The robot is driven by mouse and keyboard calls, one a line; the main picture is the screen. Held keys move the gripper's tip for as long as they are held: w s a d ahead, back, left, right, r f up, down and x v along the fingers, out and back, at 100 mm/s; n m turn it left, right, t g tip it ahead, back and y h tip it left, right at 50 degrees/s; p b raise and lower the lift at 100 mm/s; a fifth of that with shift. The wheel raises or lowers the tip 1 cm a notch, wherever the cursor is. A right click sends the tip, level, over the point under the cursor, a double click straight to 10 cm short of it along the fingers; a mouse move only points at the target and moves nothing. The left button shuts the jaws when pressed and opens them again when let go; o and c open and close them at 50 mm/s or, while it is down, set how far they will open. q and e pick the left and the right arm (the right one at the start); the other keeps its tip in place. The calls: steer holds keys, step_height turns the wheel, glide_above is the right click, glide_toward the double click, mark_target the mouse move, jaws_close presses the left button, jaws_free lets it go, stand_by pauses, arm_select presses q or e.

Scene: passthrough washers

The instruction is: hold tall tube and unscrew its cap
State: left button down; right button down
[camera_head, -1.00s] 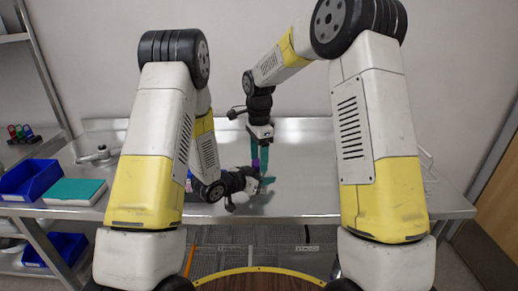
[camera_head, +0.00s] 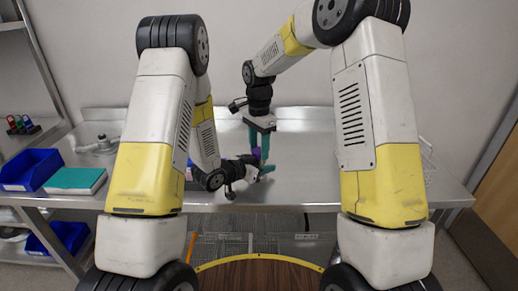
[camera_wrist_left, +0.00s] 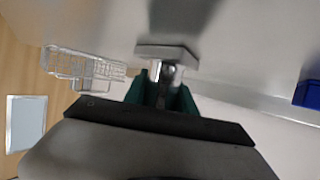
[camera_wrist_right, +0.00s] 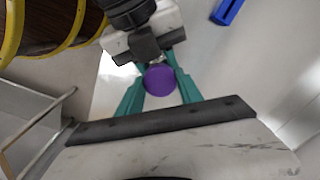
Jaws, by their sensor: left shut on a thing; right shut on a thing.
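A purple cap (camera_head: 256,153) sits between the teal fingers of my right gripper (camera_head: 262,147), which points down from above. The purple round top also shows in the right wrist view (camera_wrist_right: 159,80), with a finger on each side. My left gripper (camera_head: 263,170) comes in sideways, just below the cap, and is shut on the tall tube. In the left wrist view a pale, shiny part of the tube (camera_wrist_left: 166,74) shows between its teal fingers. Most of the tube is hidden by the fingers. I cannot tell whether the cap is loose.
The steel table (camera_head: 310,170) is mostly clear on the right. At left stand a blue bin (camera_head: 30,176), a teal-topped box (camera_head: 75,180) and a small rack with coloured pieces (camera_head: 22,125). A wire basket (camera_wrist_left: 85,64) is at the right end. A wall closes the back.

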steer(key=n, duration=0.4)
steer(key=shift+n, duration=0.4)
steer(key=n, duration=0.5)
steer(key=c, duration=0.8)
jaws_free()
